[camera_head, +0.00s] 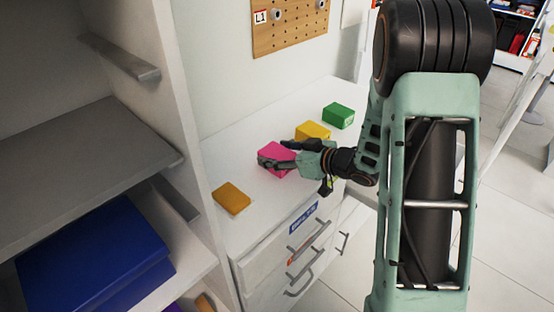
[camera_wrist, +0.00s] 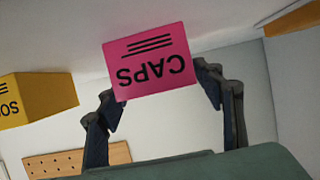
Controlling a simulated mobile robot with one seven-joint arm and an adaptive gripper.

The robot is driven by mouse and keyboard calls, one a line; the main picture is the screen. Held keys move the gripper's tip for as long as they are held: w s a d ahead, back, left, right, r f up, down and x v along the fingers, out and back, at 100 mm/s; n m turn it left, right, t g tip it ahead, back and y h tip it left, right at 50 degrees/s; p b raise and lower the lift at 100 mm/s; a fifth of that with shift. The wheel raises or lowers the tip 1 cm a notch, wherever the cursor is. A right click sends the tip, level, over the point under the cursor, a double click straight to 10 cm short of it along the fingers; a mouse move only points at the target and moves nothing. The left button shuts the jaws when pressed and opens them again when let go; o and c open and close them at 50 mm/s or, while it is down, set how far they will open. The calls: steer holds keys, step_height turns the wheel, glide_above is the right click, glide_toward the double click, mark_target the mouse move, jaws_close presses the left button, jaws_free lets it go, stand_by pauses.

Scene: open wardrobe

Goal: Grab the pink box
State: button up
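The pink box (camera_head: 276,157), marked "CAPS", is on or just above the white counter (camera_head: 258,225), in line with other boxes. My gripper (camera_head: 277,153) reaches in from the right with one finger on each side of it. In the wrist view, the pink box (camera_wrist: 150,60) fills the space between the fingertips (camera_wrist: 158,88), its lettering upside down. Both fingers lean inward and appear to touch its opposite sides. I cannot tell whether its underside touches the counter.
A yellow box (camera_head: 312,131) and a green box (camera_head: 338,115) stand behind the pink one. An orange box (camera_head: 231,198) lies nearer the front. The wardrobe side panel (camera_head: 183,120) rises at the left, beside a blue box (camera_head: 95,260). Drawers with handles are below the counter.

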steer(key=c, duration=0.9)
steer(key=shift+c, duration=0.2)
steer(key=shift+r, duration=0.1)
